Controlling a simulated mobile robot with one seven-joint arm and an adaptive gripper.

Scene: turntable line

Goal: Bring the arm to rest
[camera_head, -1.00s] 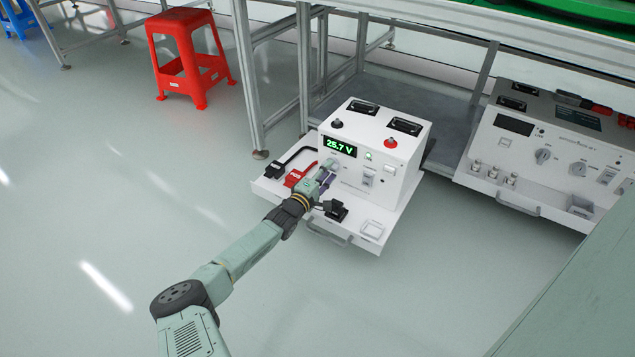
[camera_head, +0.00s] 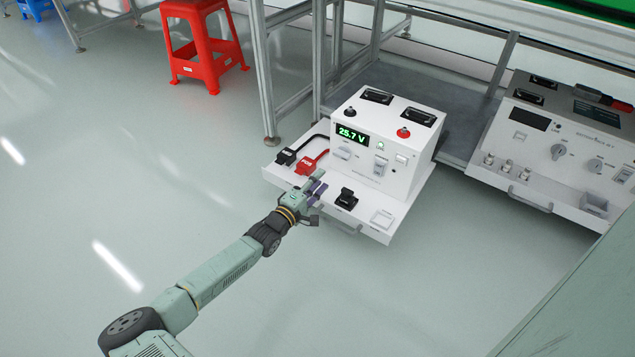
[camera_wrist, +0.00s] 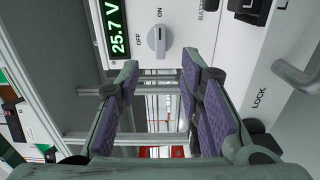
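My gripper (camera_head: 318,188) is in front of the white power unit (camera_head: 408,170), near the front edge of its tray. In the wrist view my gripper (camera_wrist: 160,85) has its purple-padded fingers apart with nothing between them. The unit's rotary knob (camera_wrist: 158,40) shows beyond the fingertips, apart from them, between the OFF and ON marks, its pointer towards ON unclear. The green display (camera_head: 352,134) reads 25.7 V. My arm stretches from the lower left of the head view up to the unit.
A black and a red plug (camera_head: 308,166) lie on the tray left of my gripper. A black clip-like part (camera_head: 346,199) and a white button (camera_head: 382,218) are to its right. A second unit (camera_head: 545,150) stands right. A red stool (camera_head: 205,45) stands back left. Floor at left is clear.

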